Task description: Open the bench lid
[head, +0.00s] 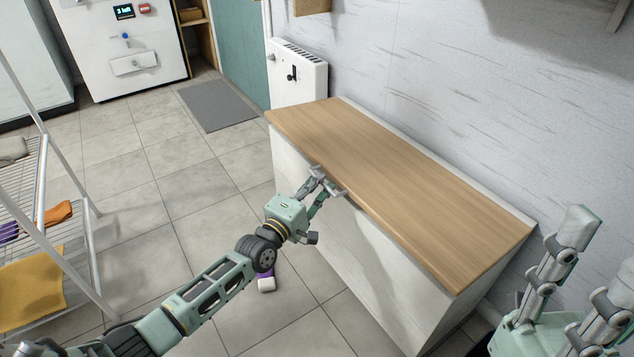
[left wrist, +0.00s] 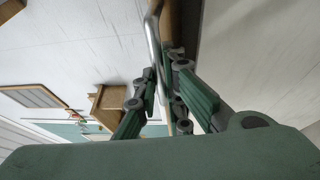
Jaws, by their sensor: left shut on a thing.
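The bench has a white body (head: 370,262) and a flat wooden lid (head: 400,175), which lies level on top, down on the body. My left gripper (head: 325,182) is at the lid's front edge, shut on the lid's metal handle. In the left wrist view the bent metal handle (left wrist: 153,45) runs down between the fingers of my left gripper (left wrist: 160,90), beside the wooden lid edge (left wrist: 172,22). The grasp itself is partly hidden by the fingers. My right gripper (head: 602,250) is at the lower right, with its fingers spread and nothing between them.
A wall runs behind the bench. A white heater (head: 298,75) stands past its far end. A drying rack (head: 62,215) with cloths is at the left. A purple and white item (head: 266,282) lies on the floor near my left arm. A grey mat (head: 218,105) lies farther back.

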